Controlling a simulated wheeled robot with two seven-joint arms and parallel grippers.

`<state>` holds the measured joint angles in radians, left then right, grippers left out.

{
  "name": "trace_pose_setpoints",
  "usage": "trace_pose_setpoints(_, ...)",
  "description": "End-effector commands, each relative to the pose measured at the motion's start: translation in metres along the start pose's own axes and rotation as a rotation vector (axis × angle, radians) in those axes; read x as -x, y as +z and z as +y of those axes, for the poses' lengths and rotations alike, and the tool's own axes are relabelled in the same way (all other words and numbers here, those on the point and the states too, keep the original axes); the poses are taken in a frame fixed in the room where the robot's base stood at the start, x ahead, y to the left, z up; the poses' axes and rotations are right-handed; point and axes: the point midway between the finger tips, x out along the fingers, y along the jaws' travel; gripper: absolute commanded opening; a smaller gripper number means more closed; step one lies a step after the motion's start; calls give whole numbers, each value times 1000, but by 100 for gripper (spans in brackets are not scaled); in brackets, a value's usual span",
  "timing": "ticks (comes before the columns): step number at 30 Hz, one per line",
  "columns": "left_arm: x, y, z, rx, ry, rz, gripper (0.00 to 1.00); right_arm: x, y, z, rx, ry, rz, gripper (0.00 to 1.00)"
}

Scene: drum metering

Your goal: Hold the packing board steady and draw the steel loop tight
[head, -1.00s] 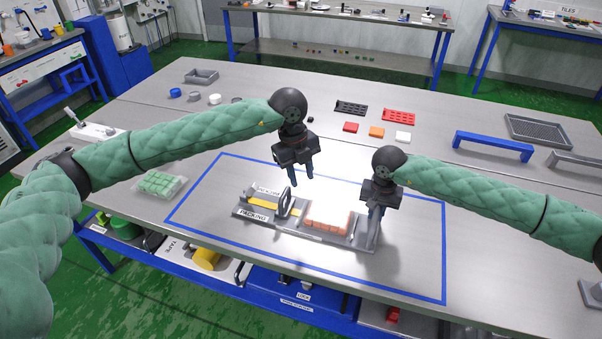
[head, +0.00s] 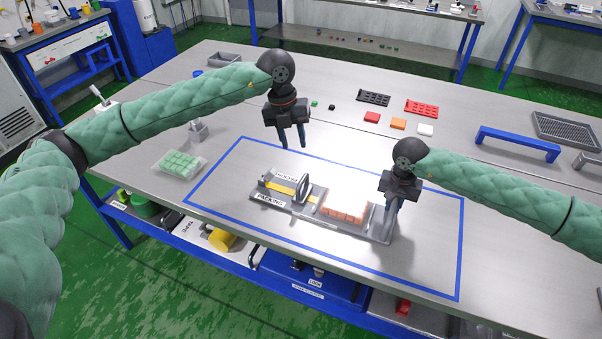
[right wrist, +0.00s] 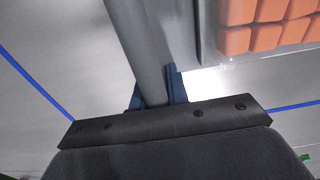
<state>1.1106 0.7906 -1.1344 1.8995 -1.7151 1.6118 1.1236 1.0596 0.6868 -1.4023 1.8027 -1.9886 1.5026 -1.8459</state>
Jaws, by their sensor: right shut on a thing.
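The grey packing board (head: 319,221) lies inside the blue outline on the table, labelled PACKING at its left end. The dark steel loop (head: 302,189) stands upright on it, by a yellow strip (head: 281,187). A block of orange pieces (head: 343,207) sits on the board to the right of the loop; it also shows in the right wrist view (right wrist: 262,38). My left gripper (head: 293,145) is open and empty, above and behind the loop, apart from it. My right gripper (head: 391,211) is shut on a grey bar (right wrist: 143,50) at the board's right end.
A clear tray of green pieces (head: 180,163) lies left of the outline. Black (head: 373,98) and red (head: 421,108) trays and small coloured blocks lie behind. A blue stand (head: 518,144) is at the right. The table in front of the board is clear.

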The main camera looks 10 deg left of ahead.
Motion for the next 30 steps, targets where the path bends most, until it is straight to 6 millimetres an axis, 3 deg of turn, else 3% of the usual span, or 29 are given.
trace_pose_setpoints(6,0,-1,0,-215,1,7,34,1,0,0,0,-1,1,0)
trace_pose_setpoints(14,-6,-1,0,-296,1,8,34,1,0,0,0,-1,1,0)
trace_pose_setpoints(30,-90,-2,0,-294,1,9,34,1,0,-1,0,-1,1,0)
